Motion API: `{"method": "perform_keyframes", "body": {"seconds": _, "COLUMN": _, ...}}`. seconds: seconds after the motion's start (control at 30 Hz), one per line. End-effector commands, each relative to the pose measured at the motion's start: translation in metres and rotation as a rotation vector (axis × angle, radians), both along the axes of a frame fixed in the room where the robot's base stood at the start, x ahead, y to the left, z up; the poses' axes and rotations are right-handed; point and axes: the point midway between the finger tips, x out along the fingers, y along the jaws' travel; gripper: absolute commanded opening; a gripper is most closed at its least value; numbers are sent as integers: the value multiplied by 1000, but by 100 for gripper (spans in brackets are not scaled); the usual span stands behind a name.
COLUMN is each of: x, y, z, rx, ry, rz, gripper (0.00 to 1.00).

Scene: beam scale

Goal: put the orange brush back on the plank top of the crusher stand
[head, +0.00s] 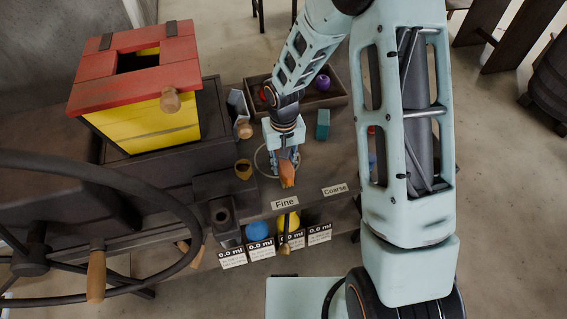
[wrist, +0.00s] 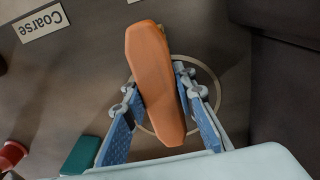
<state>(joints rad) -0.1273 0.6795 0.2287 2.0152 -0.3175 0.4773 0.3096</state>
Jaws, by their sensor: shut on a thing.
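The orange brush (head: 287,174) is held in my gripper (head: 283,158), over the dark plank top (head: 318,172) of the crusher stand. In the wrist view the brush (wrist: 158,80) lies lengthwise between the two blue-padded fingers of my gripper (wrist: 155,88), which are shut on it. A pale ring outline (wrist: 215,82) is drawn on the plank beneath the brush. I cannot tell whether the brush touches the plank or hangs just above it. Its underside is hidden.
The Fine label (head: 285,203) and Coarse label (head: 335,190) lie near the front edge. A tray (head: 338,98) is behind. The red-topped yellow hopper (head: 160,125) and handwheel (head: 185,215) stand left.

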Motion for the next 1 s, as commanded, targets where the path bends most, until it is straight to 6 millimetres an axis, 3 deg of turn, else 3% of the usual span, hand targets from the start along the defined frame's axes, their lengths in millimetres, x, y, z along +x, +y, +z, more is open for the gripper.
{"method": "perform_keyframes", "body": {"seconds": 0.17, "x": 0, "y": 0, "z": -4, "rx": 0, "ry": 0, "rz": 0, "gripper": 2}}
{"method": "perform_keyframes", "body": {"seconds": 0.2, "x": 0, "y": 0, "z": -4, "rx": 0, "ry": 0, "rz": 0, "gripper": 27}}
{"method": "perform_keyframes", "body": {"seconds": 0.33, "x": 0, "y": 0, "z": -3, "rx": 0, "ry": 1, "rz": 0, "gripper": 41}}
{"method": "perform_keyframes", "body": {"seconds": 0.73, "x": 0, "y": 0, "z": 3, "rx": 0, "ry": 1, "rz": 0, "gripper": 42}}
{"method": "perform_keyframes", "body": {"seconds": 1.0, "x": 1, "y": 0, "z": 54, "rx": 1, "ry": -5, "rz": -2, "gripper": 42}}
